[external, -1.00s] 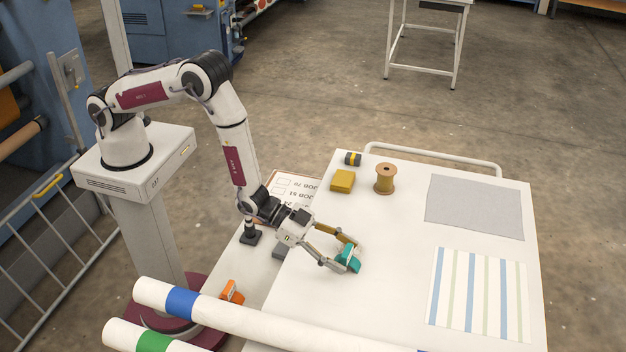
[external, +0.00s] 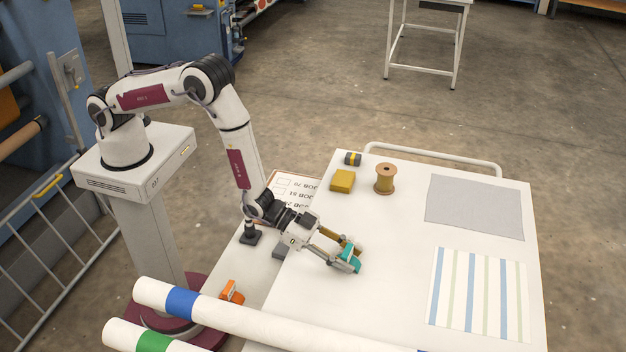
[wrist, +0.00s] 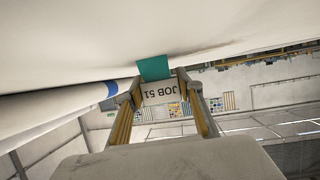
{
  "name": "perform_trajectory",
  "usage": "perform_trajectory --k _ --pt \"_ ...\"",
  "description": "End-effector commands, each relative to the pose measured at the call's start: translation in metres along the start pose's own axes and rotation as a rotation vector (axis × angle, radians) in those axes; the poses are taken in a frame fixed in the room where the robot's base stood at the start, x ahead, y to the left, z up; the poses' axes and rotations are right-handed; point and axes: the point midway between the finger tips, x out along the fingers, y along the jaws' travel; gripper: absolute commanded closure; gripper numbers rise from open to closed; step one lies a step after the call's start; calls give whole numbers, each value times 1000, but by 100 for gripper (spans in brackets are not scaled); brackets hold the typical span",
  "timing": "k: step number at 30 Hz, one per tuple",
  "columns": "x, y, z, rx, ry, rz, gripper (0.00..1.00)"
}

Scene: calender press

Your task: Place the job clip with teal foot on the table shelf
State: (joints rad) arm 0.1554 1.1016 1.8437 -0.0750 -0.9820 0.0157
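The job clip with the teal foot (external: 349,264) is at my fingertips, low over the left part of the white table top (external: 400,290). In the wrist view its pale body (wrist: 160,90) reads "JOB 51" upside down, and its teal foot (wrist: 153,68) lies against the white surface. My gripper (external: 346,256) is shut on the clip, with one finger on each side; it also shows in the wrist view (wrist: 158,88). A lower white shelf (external: 222,284) lies left of the table top, with an orange clip (external: 232,292) on it.
White rolls with a blue band (external: 182,302) and a green band (external: 154,341) cross the front left. A yellow block (external: 343,181), a spool (external: 385,179) and a dark banded cylinder (external: 353,159) stand at the back. A job list (external: 292,186) lies behind my gripper. The table's middle is clear.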

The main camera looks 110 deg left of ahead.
Motion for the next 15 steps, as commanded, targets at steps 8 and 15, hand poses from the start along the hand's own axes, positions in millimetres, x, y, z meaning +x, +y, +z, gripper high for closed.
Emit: perform_trajectory --k 8,15 --pt "0 0 0 0 0 0 81" --pt "-2 0 -6 0 2 0 81"
